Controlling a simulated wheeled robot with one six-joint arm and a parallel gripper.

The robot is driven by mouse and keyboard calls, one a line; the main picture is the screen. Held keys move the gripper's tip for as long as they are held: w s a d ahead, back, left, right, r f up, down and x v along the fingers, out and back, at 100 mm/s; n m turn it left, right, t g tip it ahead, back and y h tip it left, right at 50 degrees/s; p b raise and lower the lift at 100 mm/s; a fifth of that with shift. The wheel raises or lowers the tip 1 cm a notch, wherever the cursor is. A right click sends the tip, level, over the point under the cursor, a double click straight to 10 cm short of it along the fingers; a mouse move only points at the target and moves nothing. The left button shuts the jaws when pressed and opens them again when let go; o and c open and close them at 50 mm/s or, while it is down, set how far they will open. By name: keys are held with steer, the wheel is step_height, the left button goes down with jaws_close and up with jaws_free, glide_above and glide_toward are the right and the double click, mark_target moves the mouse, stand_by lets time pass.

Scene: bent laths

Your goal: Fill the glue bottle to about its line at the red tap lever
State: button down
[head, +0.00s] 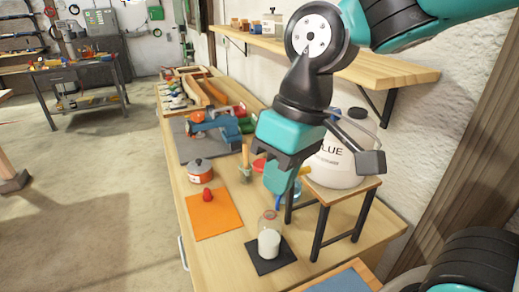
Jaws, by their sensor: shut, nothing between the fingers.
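The glue bottle (269,243) stands upright on a dark square mat (285,257) at the front of the bench. White shows in its lower part and its upper part is clear; I cannot make out the line. The large white glue jug (343,160) stands on a wooden stand (345,192) with dark legs, behind and right of the bottle. My gripper (280,184) is in front of the jug, above and apart from the bottle, shut and empty. It covers the jug's front left side, so I cannot make out the red tap lever. A small yellow part (304,170) shows beside the gripper.
An orange mat (212,218) with a small red item (207,195) lies left of the bottle. A wall shelf (370,65) hangs above. Bare bench lies left of the dark mat.

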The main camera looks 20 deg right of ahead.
mark_target(261, 163)
steer(key=w+d+r+m+h+p, duration=0.2)
steer(key=w+r+m, duration=0.3)
steer(key=w+r, duration=0.4)
steer(key=w+d, duration=0.1)
steer(key=w, duration=0.3)
steer(key=shift+m+h, duration=0.3)
steer(key=shift+h, duration=0.1)
steer(key=shift+d, duration=0.1)
step_height(261, 163, down, 14)
steer(key=p, duration=0.3)
